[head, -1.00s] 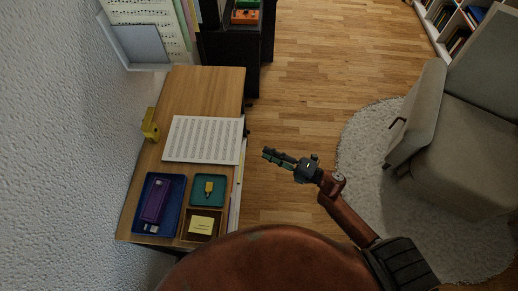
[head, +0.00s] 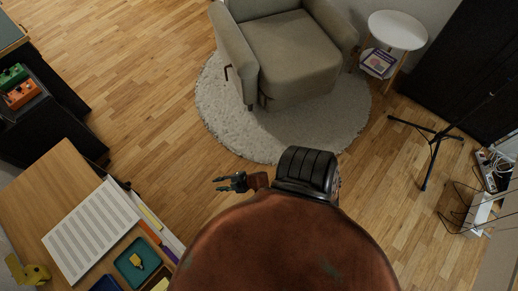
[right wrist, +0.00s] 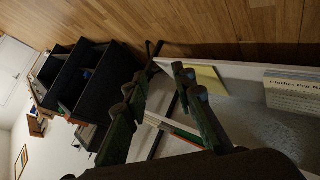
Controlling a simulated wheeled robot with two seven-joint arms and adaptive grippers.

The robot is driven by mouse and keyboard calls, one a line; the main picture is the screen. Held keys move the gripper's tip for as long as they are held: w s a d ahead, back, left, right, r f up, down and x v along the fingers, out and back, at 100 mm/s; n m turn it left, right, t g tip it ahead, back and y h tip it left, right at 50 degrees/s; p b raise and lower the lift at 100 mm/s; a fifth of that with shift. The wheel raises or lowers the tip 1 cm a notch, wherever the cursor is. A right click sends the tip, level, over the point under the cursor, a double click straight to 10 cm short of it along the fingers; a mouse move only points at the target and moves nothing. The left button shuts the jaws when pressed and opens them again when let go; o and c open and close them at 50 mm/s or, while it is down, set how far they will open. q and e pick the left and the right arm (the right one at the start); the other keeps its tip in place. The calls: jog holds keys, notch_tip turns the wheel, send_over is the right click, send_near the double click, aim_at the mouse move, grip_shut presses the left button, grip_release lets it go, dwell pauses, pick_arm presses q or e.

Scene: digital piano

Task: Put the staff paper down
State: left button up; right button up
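The staff paper (head: 91,232) is a white sheet with printed lines. It lies flat on the wooden desk (head: 42,190) at the lower left of the head view. My right gripper (head: 218,184) is to the right of the desk, over the floor, apart from the paper. In the right wrist view its two dark green fingers (right wrist: 157,85) stand apart with nothing held between them. The staff paper cannot be made out in the right wrist view. My left gripper is not in view.
A yellow object (head: 27,271) and a teal tray (head: 135,262) are near the paper. Coloured folders (head: 158,240) line the desk's right side. An armchair (head: 285,50) stands on a round rug (head: 215,105). A tripod stand (head: 433,143) is at the right. Floor between desk and rug is clear.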

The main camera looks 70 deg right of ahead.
jog(key=s+d+f+m+g+h, duration=0.1)
jog(key=s+f+m+g+h, duration=0.2)
jog(key=s+f, duration=0.95)
jog(key=s+a+f+m+g, duration=0.1)
jog(key=s+f+m+g, duration=0.1)
jog(key=s, duration=0.8)
jog(key=s+a+f+m+g, duration=0.1)
jog(key=s+f+m+g, duration=0.1)
jog(key=s, duration=0.9)
jog(key=s+a+f+m+g+y, duration=0.1)
jog(key=s+a+f+m+g, duration=0.1)
jog(key=s, duration=0.8)
notch_tip(320, 180, down, 2)
jog(key=shift+s+f+m+g, duration=0.15)
jog(key=shift+s+m+g, duration=0.15)
jog(key=shift+g, duration=0.6)
